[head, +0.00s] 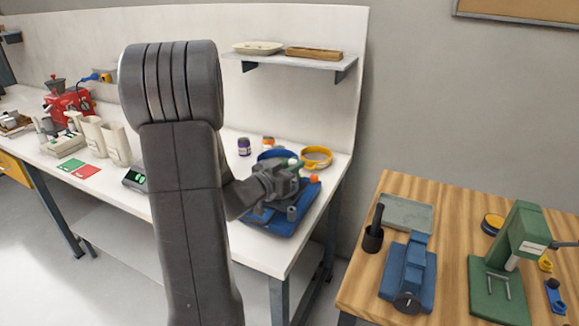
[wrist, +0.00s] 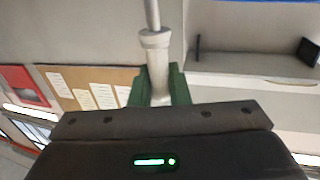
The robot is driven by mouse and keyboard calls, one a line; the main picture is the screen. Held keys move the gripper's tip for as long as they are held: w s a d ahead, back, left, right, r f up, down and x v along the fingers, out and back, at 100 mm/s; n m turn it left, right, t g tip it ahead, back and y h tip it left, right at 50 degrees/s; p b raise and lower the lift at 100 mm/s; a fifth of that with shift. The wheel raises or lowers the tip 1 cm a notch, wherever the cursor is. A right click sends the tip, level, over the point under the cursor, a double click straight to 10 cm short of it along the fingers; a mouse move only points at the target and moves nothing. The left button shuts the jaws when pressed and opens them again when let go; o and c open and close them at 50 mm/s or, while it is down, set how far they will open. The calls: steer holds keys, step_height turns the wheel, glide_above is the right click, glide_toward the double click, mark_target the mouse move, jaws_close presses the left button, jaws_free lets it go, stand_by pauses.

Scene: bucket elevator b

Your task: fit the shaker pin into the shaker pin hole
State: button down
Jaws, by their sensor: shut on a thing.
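My gripper (wrist: 158,84) has green fingers shut on the shaker pin (wrist: 156,48), a pale, collared piece with a thin grey metal rod reaching the top of the wrist view. In the head view my gripper (head: 295,170) is above a blue machine (head: 266,222) on the white bench, which looks like the shaker. My arm and wrist cover much of this machine. The shaker pin hole cannot be made out in either view, and I cannot tell how the pin's tip sits relative to it.
A yellow ring-shaped item (head: 317,155) and a purple-dark jar (head: 244,147) stand behind the machine on the bench (head: 268,262). A wall shelf (head: 295,59) hangs above. A wooden table (head: 358,285) with a blue device (head: 408,275) and green press (head: 508,255) is at right.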

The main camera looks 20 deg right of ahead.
steer(key=shift+a, duration=0.1)
steer(key=shift+f+b, duration=2.5)
steer(key=shift+f, duration=0.4)
steer(key=shift+f+b, duration=2.1)
steer(key=shift+f, duration=0.2)
steer(key=c, duration=1.3)
jaws_free()
steer(key=shift+a, duration=0.1)
steer(key=b+v, duration=0.1)
steer(key=v, duration=1.2)
steer(key=shift+s+a, duration=0.25)
